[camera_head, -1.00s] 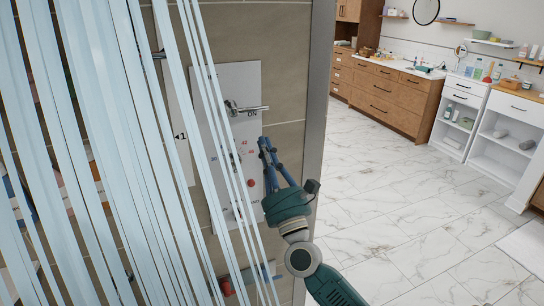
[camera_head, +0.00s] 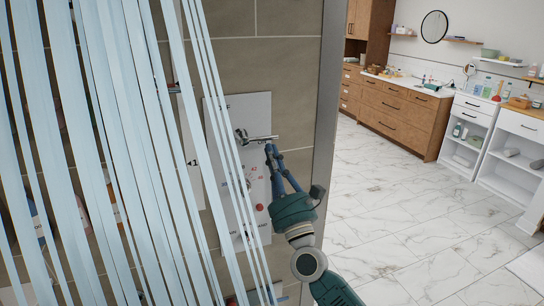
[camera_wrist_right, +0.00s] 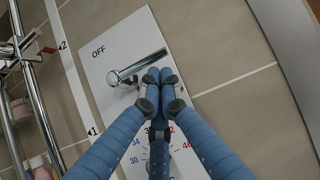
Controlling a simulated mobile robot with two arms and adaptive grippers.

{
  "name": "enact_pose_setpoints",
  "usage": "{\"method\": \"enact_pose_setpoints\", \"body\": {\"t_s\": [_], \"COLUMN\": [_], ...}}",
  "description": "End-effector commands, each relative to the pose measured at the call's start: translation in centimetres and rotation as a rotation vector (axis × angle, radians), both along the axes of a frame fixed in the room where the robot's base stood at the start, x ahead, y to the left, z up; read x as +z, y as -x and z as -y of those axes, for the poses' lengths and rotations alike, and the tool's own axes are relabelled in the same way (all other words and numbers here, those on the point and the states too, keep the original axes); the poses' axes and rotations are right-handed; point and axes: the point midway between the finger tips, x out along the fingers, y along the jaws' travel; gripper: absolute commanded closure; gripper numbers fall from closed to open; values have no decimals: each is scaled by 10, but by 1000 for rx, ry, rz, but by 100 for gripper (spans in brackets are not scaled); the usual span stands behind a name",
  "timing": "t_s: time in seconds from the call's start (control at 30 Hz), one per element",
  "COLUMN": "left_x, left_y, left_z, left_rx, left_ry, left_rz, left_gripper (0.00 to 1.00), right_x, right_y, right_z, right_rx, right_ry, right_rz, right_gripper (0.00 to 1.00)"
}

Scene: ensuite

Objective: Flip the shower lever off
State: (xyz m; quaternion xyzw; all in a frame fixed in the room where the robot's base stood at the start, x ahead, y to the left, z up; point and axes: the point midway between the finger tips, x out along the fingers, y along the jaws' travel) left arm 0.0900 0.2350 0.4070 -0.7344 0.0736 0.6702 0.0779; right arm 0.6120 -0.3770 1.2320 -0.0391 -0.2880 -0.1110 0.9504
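The shower lever (camera_head: 262,138) is a chrome handle on a white panel (camera_head: 262,108) on the tiled wall. It points right, roughly level, in the head view. In the right wrist view the lever (camera_wrist_right: 142,65) slants up to the right from its round hub, with "OFF" printed above it. My right gripper (camera_head: 269,148) has blue fingers drawn together at the tips and nothing between them. The fingertips (camera_wrist_right: 158,78) are just below the lever's outer part; I cannot tell if they touch it. My left gripper is not in view.
Pale blue curtain strips (camera_head: 130,150) hang across the left, partly covering the panel. A temperature dial (camera_wrist_right: 160,150) sits below the lever, partly hidden by my fingers. A grey wall edge (camera_head: 328,120) stands to the right. Beyond it are open marble floor (camera_head: 400,220) and wooden drawers (camera_head: 398,110).

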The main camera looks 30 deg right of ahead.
Motion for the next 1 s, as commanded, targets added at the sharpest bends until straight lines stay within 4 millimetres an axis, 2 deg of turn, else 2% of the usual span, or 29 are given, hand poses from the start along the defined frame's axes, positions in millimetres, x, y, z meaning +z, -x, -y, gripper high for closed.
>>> {"method": "enact_pose_setpoints", "body": {"t_s": [0.77,1.0], "left_x": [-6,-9], "left_y": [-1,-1], "left_z": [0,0], "left_rx": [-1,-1], "left_ry": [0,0], "left_rz": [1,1], "left_gripper": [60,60], "right_x": [9,16], "right_y": [1,2], "right_z": [5,8], "right_rx": [0,-2], "right_ry": [142,233], "right_rz": [-33,-55], "right_gripper": [100,100]}}
